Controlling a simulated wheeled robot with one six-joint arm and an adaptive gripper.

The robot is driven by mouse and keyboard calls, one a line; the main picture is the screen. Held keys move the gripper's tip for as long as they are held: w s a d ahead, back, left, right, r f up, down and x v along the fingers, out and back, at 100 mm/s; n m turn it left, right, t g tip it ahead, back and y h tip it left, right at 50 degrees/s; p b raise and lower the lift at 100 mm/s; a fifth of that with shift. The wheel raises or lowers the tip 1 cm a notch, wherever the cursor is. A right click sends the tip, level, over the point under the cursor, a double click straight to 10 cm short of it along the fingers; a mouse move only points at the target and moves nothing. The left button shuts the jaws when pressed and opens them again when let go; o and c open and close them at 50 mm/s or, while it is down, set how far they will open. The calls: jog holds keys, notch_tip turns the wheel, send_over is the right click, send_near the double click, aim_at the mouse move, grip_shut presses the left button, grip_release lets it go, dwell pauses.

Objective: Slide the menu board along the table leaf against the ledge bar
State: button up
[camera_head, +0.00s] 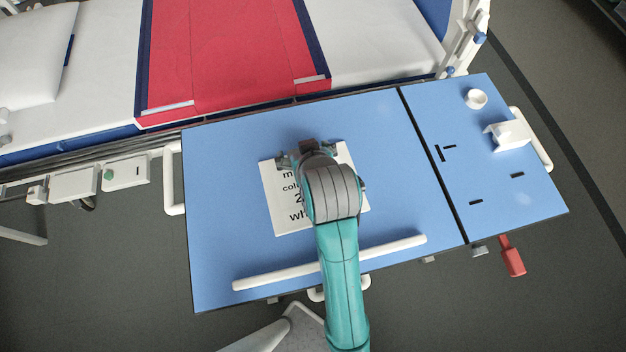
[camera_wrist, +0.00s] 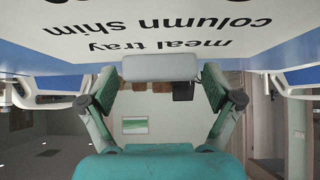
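The menu board (camera_head: 285,220), a white sheet with black text, lies on the blue table leaf (camera_head: 225,220), turned slightly. Its near edge is apart from the white ledge bar (camera_head: 390,246), with bare blue surface between. My gripper (camera_head: 310,150) is over the far half of the board and hides its middle. In the wrist view the board (camera_wrist: 75,15) fills the top, its text inverted. My gripper (camera_wrist: 161,88) has its fingers spread there, with a pale grey block (camera_wrist: 160,66) between the tips. I cannot tell whether the fingers touch it.
Right of a dark gap, a smaller blue panel (camera_head: 490,180) carries a white cup (camera_head: 475,98) and a white holder (camera_head: 508,134). The bed with a red cover (camera_head: 235,50) lies beyond the leaf. The leaf is clear left and right of the board.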

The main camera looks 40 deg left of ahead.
jog(key=c, duration=0.8)
jog(key=shift+s+d+f, duration=0.1)
jog(key=shift+s+d, duration=1.85)
jog(key=shift+d, duration=0.3)
jog(key=shift+c, duration=0.2)
jog(key=shift+s+d, duration=0.3)
jog(key=o, duration=1.3)
notch_tip(320, 180, up, 10)
jog(key=shift+w+r, duration=0.1)
